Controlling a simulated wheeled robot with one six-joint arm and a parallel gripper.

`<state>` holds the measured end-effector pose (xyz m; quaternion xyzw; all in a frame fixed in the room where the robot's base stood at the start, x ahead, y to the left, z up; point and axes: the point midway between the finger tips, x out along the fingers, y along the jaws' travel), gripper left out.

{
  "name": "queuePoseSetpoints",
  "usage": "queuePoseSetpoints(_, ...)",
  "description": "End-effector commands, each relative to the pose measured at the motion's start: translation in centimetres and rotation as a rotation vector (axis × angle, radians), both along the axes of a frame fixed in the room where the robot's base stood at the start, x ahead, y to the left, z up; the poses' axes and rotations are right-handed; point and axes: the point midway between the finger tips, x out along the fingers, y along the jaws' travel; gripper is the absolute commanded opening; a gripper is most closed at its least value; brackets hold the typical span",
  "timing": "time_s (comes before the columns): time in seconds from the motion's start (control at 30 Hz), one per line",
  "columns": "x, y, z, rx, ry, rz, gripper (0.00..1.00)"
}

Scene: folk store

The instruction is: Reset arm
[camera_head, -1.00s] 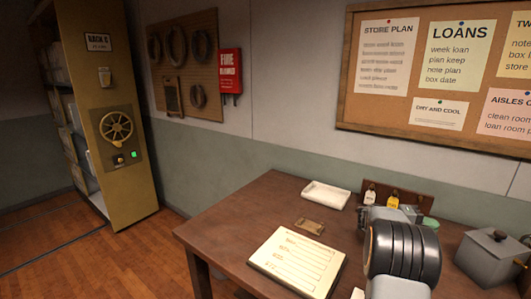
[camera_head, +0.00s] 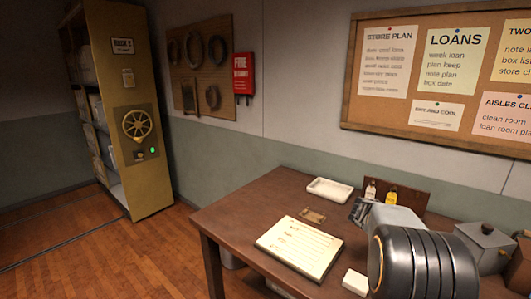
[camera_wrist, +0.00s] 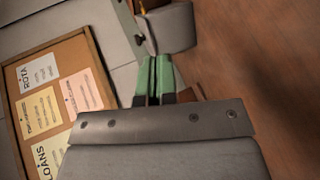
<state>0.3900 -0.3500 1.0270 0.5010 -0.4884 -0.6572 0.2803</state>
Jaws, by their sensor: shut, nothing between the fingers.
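My arm reaches in over the right part of the desk in the head view. My gripper (camera_head: 362,211) is shut and empty at the arm's far end, in front of the key-tag holder (camera_head: 408,193). In the wrist view my gripper (camera_wrist: 163,98) shows dark beyond the broad grey wrist. A green shape (camera_wrist: 153,72) shows just beyond it; I cannot tell whether they touch.
The brown desk (camera_head: 230,209) bears a form board (camera_head: 298,249), a white tray (camera_head: 329,189), a small brown clip (camera_head: 312,215), a white block (camera_head: 355,282) and a grey lidded tin (camera_head: 486,246). A notice board (camera_head: 435,116) hangs behind. Floor is clear at left.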

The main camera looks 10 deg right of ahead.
Motion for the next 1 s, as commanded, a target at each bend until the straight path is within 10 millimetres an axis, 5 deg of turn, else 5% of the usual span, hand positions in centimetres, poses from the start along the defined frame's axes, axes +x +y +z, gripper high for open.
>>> queuePoseSetpoints(0.17, -0.8, 7.6, 0.7, 0.232, -0.100, 0.090, 0.00)
queuePoseSetpoints(0.4, -4.0, 22.5, 0.3, 0.689, -0.297, 0.303, 0.00)
queuePoseSetpoints(0.53, -6.0, 28.6, 0.0, 0.884, -0.388, 0.400, 0.00)
queuePoseSetpoints(0.73, -8.1, 33.8, -0.2, 1.059, -0.478, 0.485, 0.00)
queuePoseSetpoints(1.0, -8.7, 35.5, -0.3, 1.115, -0.507, 0.507, 0.00)
